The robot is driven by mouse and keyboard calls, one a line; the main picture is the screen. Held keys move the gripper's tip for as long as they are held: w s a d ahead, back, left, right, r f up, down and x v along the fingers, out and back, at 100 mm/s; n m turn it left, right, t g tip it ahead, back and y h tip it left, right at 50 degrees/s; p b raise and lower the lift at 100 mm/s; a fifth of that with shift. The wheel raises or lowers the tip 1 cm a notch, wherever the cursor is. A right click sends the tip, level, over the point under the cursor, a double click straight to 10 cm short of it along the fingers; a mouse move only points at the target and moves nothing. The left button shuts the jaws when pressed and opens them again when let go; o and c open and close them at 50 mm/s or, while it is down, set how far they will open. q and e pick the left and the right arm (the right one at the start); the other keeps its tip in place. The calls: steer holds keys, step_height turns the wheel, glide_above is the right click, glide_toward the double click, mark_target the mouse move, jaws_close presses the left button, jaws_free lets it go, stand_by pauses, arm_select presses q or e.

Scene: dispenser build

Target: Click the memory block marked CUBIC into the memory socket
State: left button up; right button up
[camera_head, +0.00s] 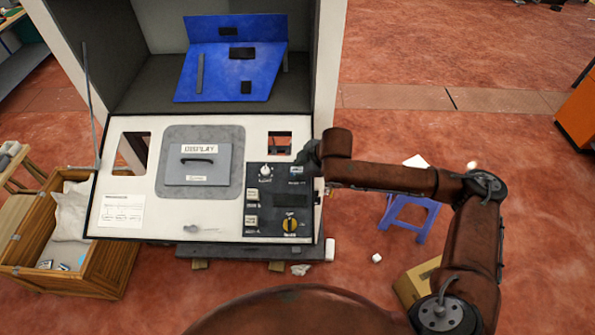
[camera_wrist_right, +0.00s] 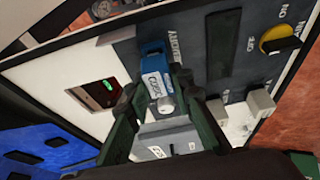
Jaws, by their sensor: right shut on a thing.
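The blue memory block (camera_wrist_right: 153,62) with a white label reading CUBIC is between the fingertips of my right gripper (camera_wrist_right: 156,86) in the right wrist view. My right gripper is shut on it. In the head view my right gripper (camera_head: 312,160) is at the upper right corner of the dark control panel (camera_head: 256,209). Lettering that seems to read MEMORY is beside the block in the wrist view. The block is at the panel's face; the socket is hidden, and I cannot tell how deep the block sits. My left gripper is not in view.
A grey lid (camera_head: 200,163) lies left. A wooden crate (camera_head: 90,255) stands left, a blue stool (camera_head: 412,207) right.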

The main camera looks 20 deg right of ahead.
steer(key=shift+w+f, duration=0.15)
steer(key=shift+f, duration=0.35)
arm_select(q)
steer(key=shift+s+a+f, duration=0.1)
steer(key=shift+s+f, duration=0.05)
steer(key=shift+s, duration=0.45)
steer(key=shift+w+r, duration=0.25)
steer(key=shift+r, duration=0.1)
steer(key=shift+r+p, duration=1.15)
steer(key=shift+p, duration=0.25)
stand_by(0.6)
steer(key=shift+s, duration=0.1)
arm_select(e)
steer(key=shift+d+f, duration=0.15)
steer(key=shift+f, duration=0.45)
stand_by(1.2)
steer(key=o, duration=0.6)
steer(key=shift+c, duration=0.2)
steer(key=o, duration=0.3)
steer(key=shift+w, duration=0.15)
steer(key=shift+o, duration=1.1)
steer(key=shift+r, duration=0.1)
steer(key=shift+o, duration=0.3)
